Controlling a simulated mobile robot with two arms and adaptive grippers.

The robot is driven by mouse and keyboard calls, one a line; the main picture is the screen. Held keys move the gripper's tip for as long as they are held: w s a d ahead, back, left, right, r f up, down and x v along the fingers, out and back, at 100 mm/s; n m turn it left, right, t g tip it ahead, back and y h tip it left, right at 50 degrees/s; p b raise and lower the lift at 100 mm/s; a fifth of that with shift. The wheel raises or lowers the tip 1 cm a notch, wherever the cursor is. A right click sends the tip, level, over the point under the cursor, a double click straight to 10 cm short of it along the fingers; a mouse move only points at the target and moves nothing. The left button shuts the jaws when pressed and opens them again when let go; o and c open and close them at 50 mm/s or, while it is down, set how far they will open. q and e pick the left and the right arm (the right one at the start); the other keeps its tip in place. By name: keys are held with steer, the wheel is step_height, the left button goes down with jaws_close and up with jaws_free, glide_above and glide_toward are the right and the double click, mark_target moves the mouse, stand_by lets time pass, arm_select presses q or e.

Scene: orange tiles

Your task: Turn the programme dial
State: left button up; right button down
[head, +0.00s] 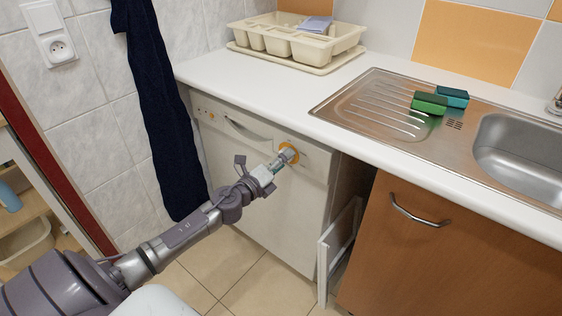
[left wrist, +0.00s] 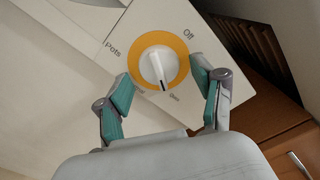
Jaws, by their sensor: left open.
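The programme dial (left wrist: 157,68) is a white knob with a dark pointer line on an orange ring. In the left wrist view the words "Off" and "Pots" show beside it, and its pointer is toward the bottom of the picture, near small lettering. In the head view the dial's orange ring (head: 289,152) is on the upper right of the white dishwasher (head: 262,205), partly hidden by my gripper. My left gripper (left wrist: 162,88) is open, with a teal-padded finger on each side of the dial. No contact with the knob is visible. My right gripper is not in view.
A white counter (head: 255,82) overhangs the dishwasher. A dark towel (head: 160,110) hangs at its left. A white open panel (head: 337,250) stands at its right, beside a brown cabinet (head: 430,255). A dish rack (head: 297,42), sink (head: 520,150) and two sponges (head: 430,103) are above.

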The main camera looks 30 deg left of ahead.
arm_select(q)
steer(key=s+a, duration=0.1)
steer(key=s, duration=1.1)
steer(key=s+f+n+g+y, duration=0.35)
steer(key=f+n, duration=0.45)
steer(key=f, duration=0.5)
steer(key=s+f+n+g+y, duration=0.2)
steer(key=s+f+n+g, duration=0.4)
steer(key=f, duration=0.6)
steer(key=s+d+f+n+g+h, duration=0.25)
steer(key=s+d+f+n, duration=0.4)
steer(key=d+f, duration=0.35)
steer(key=s+d+f+n+g+h, duration=0.2)
steer(key=s+d+f+g, duration=0.2)
steer(key=s+d+f, duration=0.4)
steer(key=s+a+r+p, duration=0.1)
steer(key=s+p, duration=0.6)
steer(key=s, duration=0.1)
steer(key=s+a+r+g+p, duration=0.1)
steer(key=s+a+r+p, duration=0.1)
steer(key=s+p, duration=0.6)
steer(key=shift+r+y, duration=0.3)
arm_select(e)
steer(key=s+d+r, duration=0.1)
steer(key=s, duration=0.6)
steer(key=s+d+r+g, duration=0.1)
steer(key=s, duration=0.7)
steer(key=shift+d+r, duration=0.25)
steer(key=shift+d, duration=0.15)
